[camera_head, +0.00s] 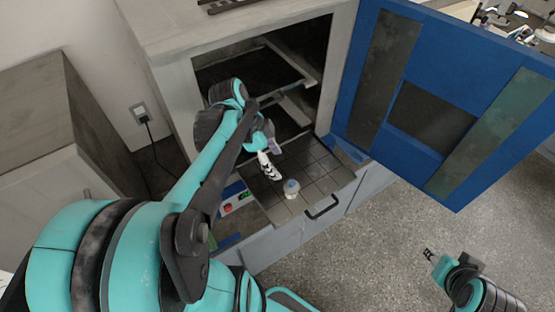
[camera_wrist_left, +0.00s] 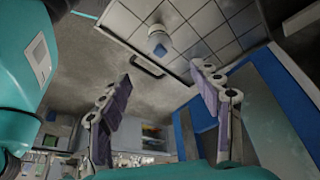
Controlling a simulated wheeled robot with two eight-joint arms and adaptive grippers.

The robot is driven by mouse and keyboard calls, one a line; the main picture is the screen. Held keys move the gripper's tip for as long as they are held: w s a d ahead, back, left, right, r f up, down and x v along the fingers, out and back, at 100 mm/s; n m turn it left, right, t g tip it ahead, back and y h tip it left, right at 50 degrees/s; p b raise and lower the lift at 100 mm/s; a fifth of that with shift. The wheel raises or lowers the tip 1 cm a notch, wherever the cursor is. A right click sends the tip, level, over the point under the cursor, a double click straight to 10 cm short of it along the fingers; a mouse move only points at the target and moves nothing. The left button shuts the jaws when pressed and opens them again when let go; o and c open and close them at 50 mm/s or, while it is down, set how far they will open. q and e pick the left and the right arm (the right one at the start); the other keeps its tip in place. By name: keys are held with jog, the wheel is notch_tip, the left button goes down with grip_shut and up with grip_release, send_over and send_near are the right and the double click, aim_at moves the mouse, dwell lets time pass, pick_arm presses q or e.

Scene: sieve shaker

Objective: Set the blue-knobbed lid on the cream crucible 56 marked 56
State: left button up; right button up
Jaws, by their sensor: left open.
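A small pale crucible (camera_head: 291,193) stands on the tiled pull-out tray (camera_head: 325,178), near its front handle. A blue-knobbed lid (camera_head: 291,184) shows on top of it; I cannot tell whether it is fully seated, and no number is legible. In the left wrist view the crucible (camera_wrist_left: 158,32) and the blue knob (camera_wrist_left: 164,50) appear upside down, beyond the fingertips. My left gripper (camera_head: 270,160) is open and empty, above the tray and apart from the crucible. My right gripper (camera_head: 428,254) is far off at the lower right; its jaw opening is too small to judge.
A blue cabinet door (camera_head: 440,100) stands wide open to the right. The cabinet's dark shelves (camera_head: 255,75) lie behind the tray. A dark handle (camera_head: 322,208) is at the drawer front. The right floor is clear.

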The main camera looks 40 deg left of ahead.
pick_arm(q)
jog(key=s+d+r+n+t+y, duration=0.1)
jog(key=s+d+n+t+y, duration=0.1)
jog(key=d+n, duration=0.9)
jog(key=t+y, duration=0.1)
jog(key=t, duration=0.1)
jog(key=shift+s+d+r+t+y, duration=0.15)
jog(key=shift+d+r+t+y, duration=0.15)
jog(key=shift+r+t, duration=0.1)
jog(key=shift+a, duration=0.1)
